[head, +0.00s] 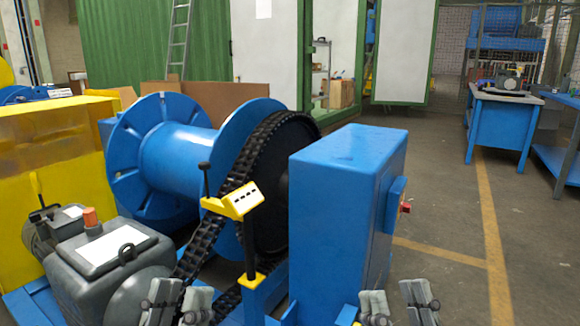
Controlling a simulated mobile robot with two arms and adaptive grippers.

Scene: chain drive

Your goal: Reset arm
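My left gripper (178,304) shows at the bottom edge, left of centre, in front of the grey motor and the lower chain. Its two grey fingers stand apart with a narrow gap and nothing seen between them. My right gripper (399,308) shows at the bottom edge, right of centre, in front of the blue cabinet's foot. Its fingers are spread apart and empty. The arms behind both grippers are out of the frame. The chain drive has a black chain (192,250) running up over a large dark sprocket (296,185) beside a blue drum (180,152).
A blue cabinet (340,200) with a red switch stands right of the sprocket. A yellow lever stand (238,203) rises before the chain. A grey motor (90,262) and yellow housing (60,150) are left. Open floor (445,215) lies right, before a blue workbench (497,125).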

